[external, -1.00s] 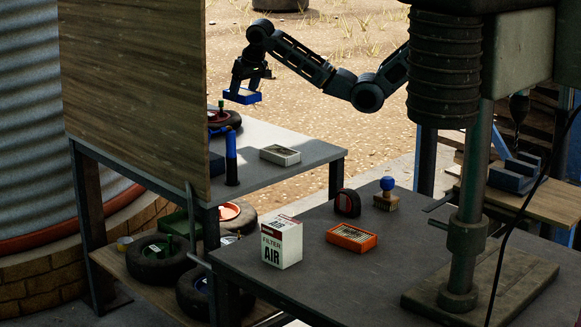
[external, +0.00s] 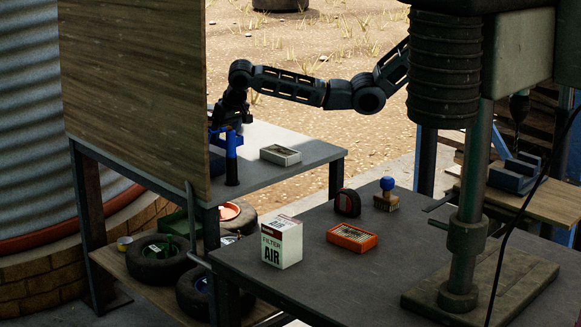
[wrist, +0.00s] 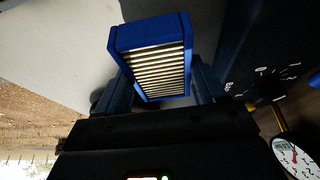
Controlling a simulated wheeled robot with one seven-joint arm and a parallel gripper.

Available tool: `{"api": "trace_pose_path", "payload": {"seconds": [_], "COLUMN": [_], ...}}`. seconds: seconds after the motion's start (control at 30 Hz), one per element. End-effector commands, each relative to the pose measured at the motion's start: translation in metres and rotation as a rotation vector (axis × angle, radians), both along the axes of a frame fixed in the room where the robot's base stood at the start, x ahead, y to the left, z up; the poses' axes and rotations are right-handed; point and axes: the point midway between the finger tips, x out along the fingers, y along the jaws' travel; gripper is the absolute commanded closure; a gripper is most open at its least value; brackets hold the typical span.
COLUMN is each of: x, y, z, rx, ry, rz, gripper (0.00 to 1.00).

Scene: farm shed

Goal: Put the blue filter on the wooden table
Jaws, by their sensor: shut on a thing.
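The blue filter (wrist: 152,62) has a blue frame and pale pleats. In the wrist view my gripper (wrist: 160,88) is shut on it, a finger on each side. A wooden-topped table (external: 545,200) stands at the right.
The front table (external: 330,275) holds an air filter box (external: 282,243) and an orange-framed filter (external: 352,237). A dial gauge (wrist: 294,158) shows in the wrist view.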

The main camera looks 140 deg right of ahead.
Motion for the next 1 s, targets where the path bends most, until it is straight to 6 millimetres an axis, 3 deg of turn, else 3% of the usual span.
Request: {"api": "trace_pose_path", "payload": {"seconds": [0.23, 0.67, 0.7, 0.93, 1.0], "x": [-0.001, -0.001, -0.001, -0.001, -0.001], "y": [0.000, 0.000, 0.000, 0.000, 0.000], "z": [-0.033, -0.040, -0.040, -0.039, -0.039], "rx": [0.002, 0.002, 0.002, 0.002, 0.002], "ry": [0.003, 0.001, 0.001, 0.002, 0.002], "rz": [0.000, 0.001, 0.001, 0.000, 0.000], "gripper": [0.86, 0.86, 0.29, 0.07, 0.05]}}
